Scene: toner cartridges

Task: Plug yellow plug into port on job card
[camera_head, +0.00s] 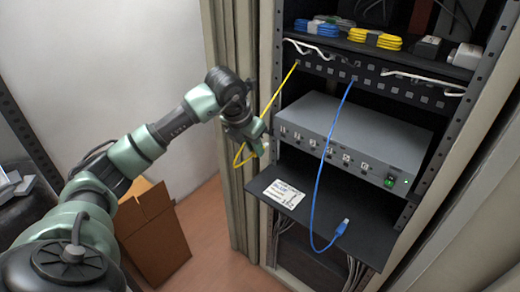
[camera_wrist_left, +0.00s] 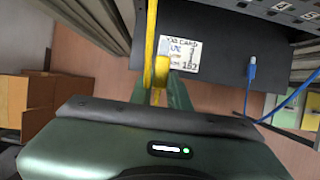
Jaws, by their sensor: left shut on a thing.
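My left gripper (camera_head: 258,143) is in front of the rack's left post, left of the grey switch box (camera_head: 365,133). It is shut on the yellow plug (camera_wrist_left: 161,72), which shows between its fingers in the left wrist view. The yellow cable (camera_head: 283,88) runs from the upper patch panel (camera_head: 392,84) down to the gripper, with a loop hanging below. The job card (camera_head: 284,193) lies on the black shelf; it also shows in the left wrist view (camera_wrist_left: 179,57), its small writing hard to read. The switch box has several front ports and a green light.
A blue cable (camera_head: 327,150) hangs from the panel in front of the switch box. Its blue plug (camera_head: 342,227) lies on the black shelf (camera_head: 365,235). An open cardboard box (camera_head: 153,228) stands on the floor left of the rack. Coiled cables lie on top.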

